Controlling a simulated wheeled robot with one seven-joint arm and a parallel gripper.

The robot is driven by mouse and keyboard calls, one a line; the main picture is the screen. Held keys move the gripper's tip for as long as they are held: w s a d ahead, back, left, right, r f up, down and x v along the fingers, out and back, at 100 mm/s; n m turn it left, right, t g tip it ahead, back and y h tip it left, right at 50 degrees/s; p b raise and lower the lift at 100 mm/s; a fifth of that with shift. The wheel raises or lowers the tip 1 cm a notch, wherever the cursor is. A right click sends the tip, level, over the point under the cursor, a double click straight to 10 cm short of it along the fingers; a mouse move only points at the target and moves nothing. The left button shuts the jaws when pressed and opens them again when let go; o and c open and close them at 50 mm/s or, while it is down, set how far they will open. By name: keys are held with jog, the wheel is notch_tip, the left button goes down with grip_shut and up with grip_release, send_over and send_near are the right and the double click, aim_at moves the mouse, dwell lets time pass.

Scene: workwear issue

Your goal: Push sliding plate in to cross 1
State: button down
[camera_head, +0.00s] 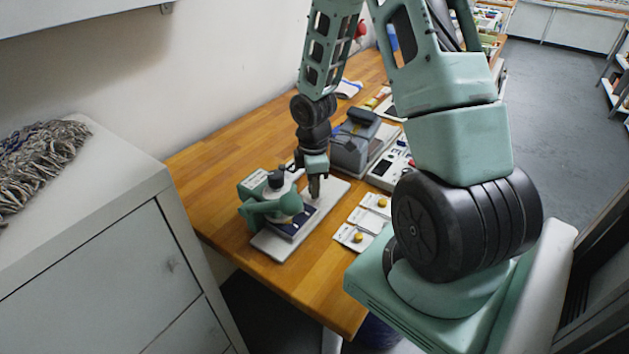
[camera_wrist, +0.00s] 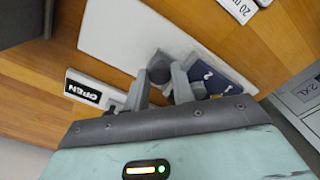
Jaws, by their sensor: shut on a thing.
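A green press-like device (camera_head: 262,212) stands on a pale base plate (camera_head: 327,209) near the table's front left. The dark blue sliding plate (camera_head: 287,228) lies low on it. My gripper (camera_head: 315,193) points down beside the device, at the plate's far end. The join between knob and plate is hidden, as is the cross at 1.
A grey machine (camera_head: 354,142) stands just behind my gripper. Small cards with yellow pieces (camera_head: 357,237) lie to the right. The white cabinet (camera_head: 110,245) is at left. Some bare wood lies in front.

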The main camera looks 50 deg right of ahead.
jog(key=c, duration=1.2)
grip_release()
jog(key=shift+o, duration=0.2)
jog(key=shift+r, duration=0.1)
notch_tip(320, 180, up, 17)
jog(key=shift+r+p, duration=0.15)
jog(key=shift+p, duration=0.3)
